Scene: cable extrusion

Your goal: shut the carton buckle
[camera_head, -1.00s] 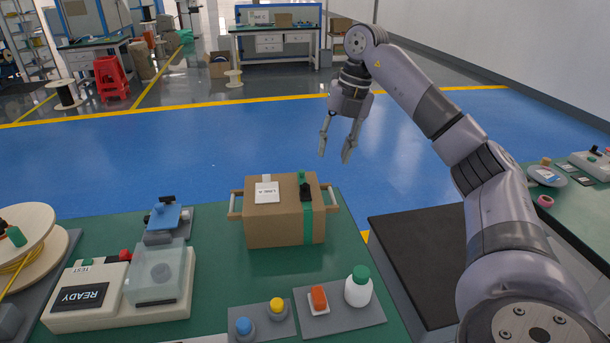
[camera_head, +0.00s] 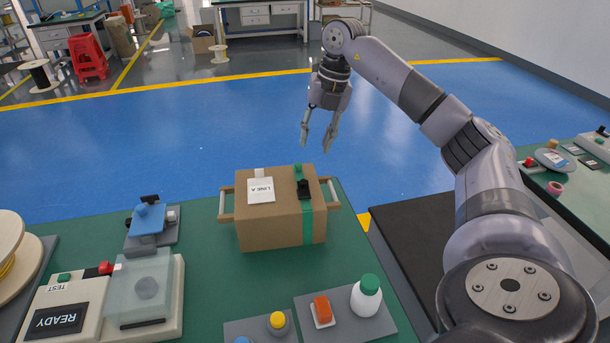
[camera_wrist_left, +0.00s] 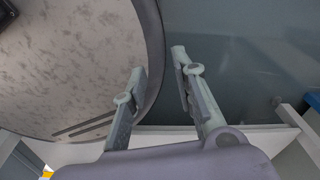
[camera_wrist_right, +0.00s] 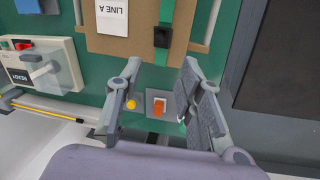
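The cardboard carton (camera_head: 268,228) stands on the green table, with a white LINE A label and a green strap (camera_head: 308,224) down its right side. The black buckle (camera_head: 304,189) sits on the strap on the carton's top, with a green piece just behind it; whether it is latched is too small to tell. The buckle also shows in the right wrist view (camera_wrist_right: 163,36). My right gripper (camera_head: 317,150) is open and empty, raised above and beyond the carton, not touching it. My left gripper (camera_wrist_left: 160,85) is open and empty and shows only in its own wrist view.
Wooden handles (camera_head: 227,206) stick out at the carton's sides. A READY test box (camera_head: 60,318), a blue clamp (camera_head: 150,220) and a spool stand to the left. A dark surface (camera_head: 420,245) is at right.

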